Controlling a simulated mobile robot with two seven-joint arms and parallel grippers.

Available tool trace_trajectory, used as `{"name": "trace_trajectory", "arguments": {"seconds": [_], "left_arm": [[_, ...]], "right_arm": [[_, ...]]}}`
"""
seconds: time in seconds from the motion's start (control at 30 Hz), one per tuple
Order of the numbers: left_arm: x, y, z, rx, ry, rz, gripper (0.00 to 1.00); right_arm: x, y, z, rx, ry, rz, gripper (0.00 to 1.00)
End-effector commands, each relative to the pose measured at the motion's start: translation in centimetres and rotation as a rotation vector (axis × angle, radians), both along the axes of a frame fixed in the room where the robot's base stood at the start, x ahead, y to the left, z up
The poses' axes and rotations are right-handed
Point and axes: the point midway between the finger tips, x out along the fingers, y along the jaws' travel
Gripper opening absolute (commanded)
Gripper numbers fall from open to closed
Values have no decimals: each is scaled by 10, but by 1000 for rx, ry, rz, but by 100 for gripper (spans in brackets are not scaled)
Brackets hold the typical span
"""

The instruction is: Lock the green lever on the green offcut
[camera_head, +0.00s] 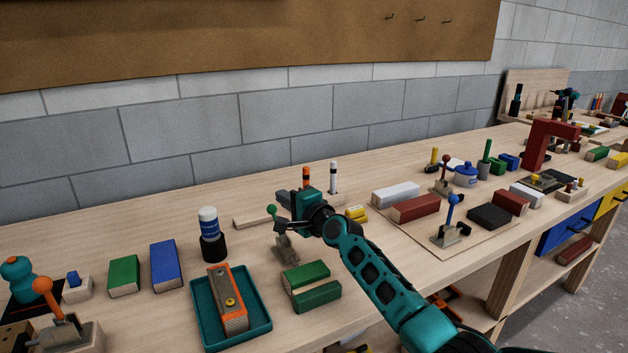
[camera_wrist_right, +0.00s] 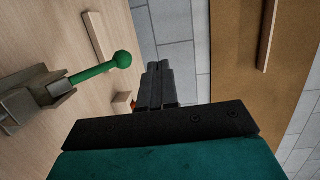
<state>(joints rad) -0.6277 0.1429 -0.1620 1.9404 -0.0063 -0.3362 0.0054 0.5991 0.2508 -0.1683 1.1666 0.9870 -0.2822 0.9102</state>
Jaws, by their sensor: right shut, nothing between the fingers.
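The green lever (camera_head: 272,211) has a round green knob and stands up from a grey metal clamp (camera_head: 287,246) on the bench. Two green offcuts lie just in front of the clamp, one behind (camera_head: 305,274) and one nearer (camera_head: 317,297). I cannot tell whether the clamp's jaw touches the rear one. My right gripper (camera_head: 284,198) is shut and empty, just behind and right of the green knob. In the right wrist view, the green lever (camera_wrist_right: 92,72) is left of the shut fingers (camera_wrist_right: 158,80), apparently apart from them. My left gripper is not in view.
A teal tray (camera_head: 262,325) with an orange-edged block stands front left of the clamp. Orange (camera_head: 306,178) and white markers (camera_head: 333,177) stand behind my gripper. A blue-levered clamp (camera_head: 450,225) is farther right.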

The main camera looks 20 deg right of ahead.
Motion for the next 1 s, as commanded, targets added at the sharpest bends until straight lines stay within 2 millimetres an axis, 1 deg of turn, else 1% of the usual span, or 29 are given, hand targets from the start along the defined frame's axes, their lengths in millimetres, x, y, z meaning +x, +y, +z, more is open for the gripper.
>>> {"name": "trace_trajectory", "arguments": {"seconds": [0.03,0.13,0.17,0.3,0.5,0.7,1.0], "left_arm": [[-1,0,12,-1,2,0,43],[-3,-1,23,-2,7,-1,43],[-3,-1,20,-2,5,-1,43],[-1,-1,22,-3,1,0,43],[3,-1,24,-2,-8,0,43],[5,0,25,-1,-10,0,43],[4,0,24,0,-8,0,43]], "right_arm": [[-6,-1,12,1,0,2,0],[-21,-6,25,0,0,0,0],[-24,-6,25,0,-1,2,0],[-41,-11,40,2,-3,1,0],[-60,-18,58,0,-1,1,0],[-69,-21,67,1,0,0,0],[-70,-21,68,0,1,0,0]]}}
